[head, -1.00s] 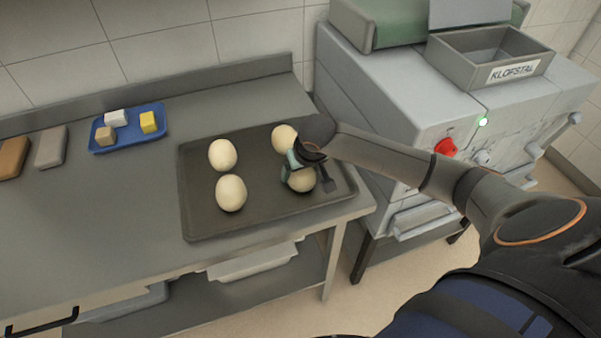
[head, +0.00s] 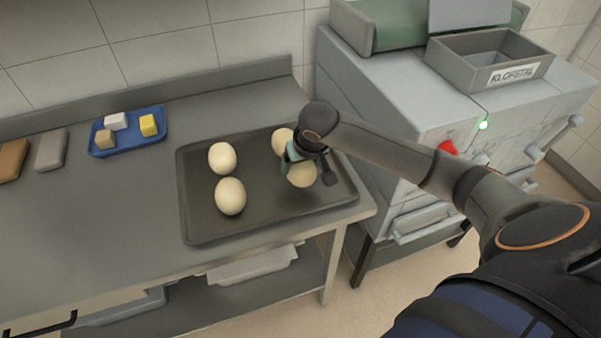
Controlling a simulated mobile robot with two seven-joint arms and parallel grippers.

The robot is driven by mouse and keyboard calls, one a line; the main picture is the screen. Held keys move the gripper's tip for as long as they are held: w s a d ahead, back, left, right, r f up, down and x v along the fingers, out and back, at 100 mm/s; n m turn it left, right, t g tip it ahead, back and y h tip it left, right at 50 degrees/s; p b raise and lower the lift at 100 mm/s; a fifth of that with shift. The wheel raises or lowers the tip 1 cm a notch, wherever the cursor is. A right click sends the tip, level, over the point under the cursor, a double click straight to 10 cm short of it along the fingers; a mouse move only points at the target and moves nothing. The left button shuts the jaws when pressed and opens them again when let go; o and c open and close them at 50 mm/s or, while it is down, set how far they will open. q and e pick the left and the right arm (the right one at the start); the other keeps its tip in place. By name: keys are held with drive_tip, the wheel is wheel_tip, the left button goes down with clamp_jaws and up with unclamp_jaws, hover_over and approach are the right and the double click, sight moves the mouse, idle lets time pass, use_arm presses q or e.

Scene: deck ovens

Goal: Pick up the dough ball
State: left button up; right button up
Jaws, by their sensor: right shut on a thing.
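A pale dough ball (head: 302,176) is between the fingers of my right gripper (head: 305,168) at the right part of the dark baking tray (head: 265,218). The gripper is shut on it from above, and its fingers and wrist hide the ball's top. Three other dough balls sit on the tray: one back left (head: 222,158), one front left (head: 230,196), and one back right (head: 282,141), partly hidden by my gripper. Whether the held ball is clear of the tray is hard to tell. My left gripper is not in view.
A blue tray (head: 97,151) with small blocks stands on the steel bench (head: 110,225) at left, beside a grey block (head: 51,148) and a brown block (head: 13,159). A machine (head: 385,105) with a grey bin (head: 470,70) labelled KLOFSTAL stands right of the bench.

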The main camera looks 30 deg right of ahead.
sight(308, 170)
drive_tip(key=s+r, duration=0.2)
drive_tip(key=r, duration=0.1)
drive_tip(key=s+r, duration=0.2)
drive_tip(key=r, duration=0.1)
drive_tip(key=shift+s+a, duration=0.15)
drive_tip(key=shift+s, duration=0.25)
drive_tip(key=s+r, duration=0.4)
drive_tip(key=s, duration=0.5)
drive_tip(key=shift+a, duration=0.35)
drive_tip(key=shift+s+f, duration=0.1)
